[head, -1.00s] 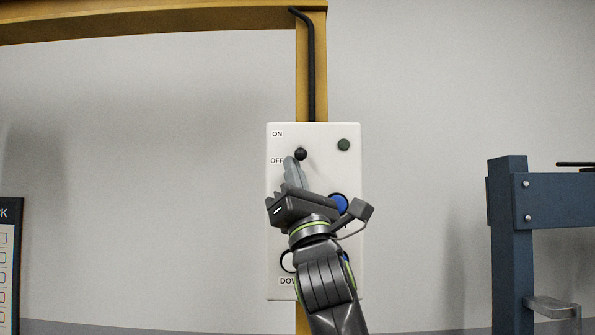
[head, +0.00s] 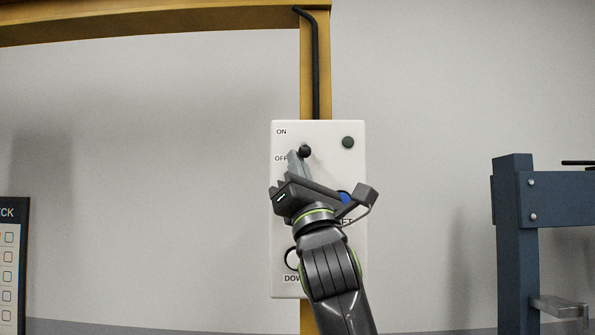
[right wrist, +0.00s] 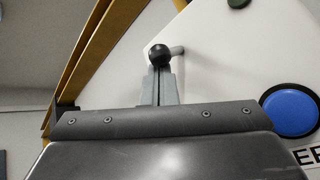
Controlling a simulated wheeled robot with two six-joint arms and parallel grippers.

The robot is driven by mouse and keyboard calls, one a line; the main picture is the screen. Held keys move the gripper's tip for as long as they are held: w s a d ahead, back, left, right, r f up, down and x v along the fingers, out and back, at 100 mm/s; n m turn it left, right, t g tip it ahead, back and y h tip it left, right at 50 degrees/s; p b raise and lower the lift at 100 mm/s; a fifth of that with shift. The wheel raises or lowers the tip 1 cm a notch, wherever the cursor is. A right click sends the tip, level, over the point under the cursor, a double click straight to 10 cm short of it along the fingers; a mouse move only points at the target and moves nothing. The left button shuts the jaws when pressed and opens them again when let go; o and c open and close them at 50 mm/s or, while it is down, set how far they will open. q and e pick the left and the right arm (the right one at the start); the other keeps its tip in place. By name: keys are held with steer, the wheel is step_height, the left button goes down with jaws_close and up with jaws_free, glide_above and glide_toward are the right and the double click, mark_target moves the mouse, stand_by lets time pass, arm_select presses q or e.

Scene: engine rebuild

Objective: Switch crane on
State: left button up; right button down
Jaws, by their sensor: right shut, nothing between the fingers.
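The white crane control box (head: 345,175) is mounted on the yellow post. Its black ball-tipped switch lever (head: 305,151) sits between the ON and OFF labels, closer to OFF. My right gripper (head: 294,157) is shut and empty, its fingertips at the lever's ball, just below and left of it. In the right wrist view the ball (right wrist: 159,55) shows right at the tips of the shut fingers (right wrist: 157,78); whether they touch is hard to tell. A dark green lamp (head: 348,142) sits at the box's upper right and looks unlit. My left gripper is out of view.
A blue button (head: 345,198) is partly hidden behind my right gripper; it shows clearly in the right wrist view (right wrist: 291,110). A black cable (head: 315,70) runs down the yellow post (head: 307,312). A blue steel frame (head: 516,240) stands at right, a checklist board (head: 10,262) at left.

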steer(key=shift+s+r+m+g+h+b, duration=0.2)
steer(key=shift+m+g+h+b, duration=0.1)
steer(key=shift+m+h+b, duration=0.35)
steer(key=r+m+g+h+b, duration=0.1)
steer(key=s+r+m+g+h+b, duration=0.1)
steer(key=r+h, duration=0.1)
steer(key=shift+s+g, duration=0.15)
steer(key=shift+g, duration=0.25)
steer(key=shift+f, duration=0.2)
